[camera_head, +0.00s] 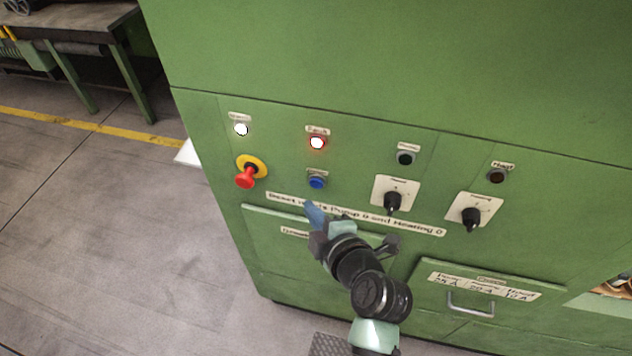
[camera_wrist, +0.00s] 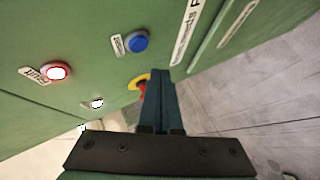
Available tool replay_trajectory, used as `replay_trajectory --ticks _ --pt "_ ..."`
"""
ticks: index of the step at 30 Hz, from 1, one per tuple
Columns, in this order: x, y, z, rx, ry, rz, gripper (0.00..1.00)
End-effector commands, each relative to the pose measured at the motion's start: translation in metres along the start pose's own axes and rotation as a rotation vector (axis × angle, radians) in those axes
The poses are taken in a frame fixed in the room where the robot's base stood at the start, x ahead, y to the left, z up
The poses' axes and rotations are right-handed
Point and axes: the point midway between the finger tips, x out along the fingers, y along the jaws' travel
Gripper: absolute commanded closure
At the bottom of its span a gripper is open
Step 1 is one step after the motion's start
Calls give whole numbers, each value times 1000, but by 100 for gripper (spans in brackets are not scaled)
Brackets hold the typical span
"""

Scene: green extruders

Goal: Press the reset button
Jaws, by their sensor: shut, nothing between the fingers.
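A blue round button (camera_head: 317,182) sits on the green control panel, with a small label above it that is too small to read. It also shows in the wrist view (camera_wrist: 136,41), left of and above my fingertips. My gripper (camera_head: 314,211) is shut and empty, with its blue fingers together just below the blue button in the head view. In the wrist view the shut fingers (camera_wrist: 162,74) point toward the panel, to the right of the button. No contact with the button shows.
A red mushroom knob (camera_head: 245,178) on a yellow ring is left of the button. A lit red-rimmed lamp (camera_head: 317,143) is above it, and a lit white lamp (camera_head: 241,129) is upper left. Two black rotary switches (camera_head: 393,202) (camera_head: 471,217) are right. A drawer handle (camera_head: 470,307) is lower right.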

Motion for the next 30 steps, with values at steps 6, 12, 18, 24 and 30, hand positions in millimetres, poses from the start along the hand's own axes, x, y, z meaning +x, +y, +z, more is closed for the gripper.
replay_trajectory --ticks 6,12,18,24,30 --pt "15 8 11 -2 0 2 100" --pt "18 12 13 0 0 0 100" --pt "18 13 13 1 0 0 100" --pt "18 13 13 0 0 1 100" --pt "18 13 13 0 0 1 100"
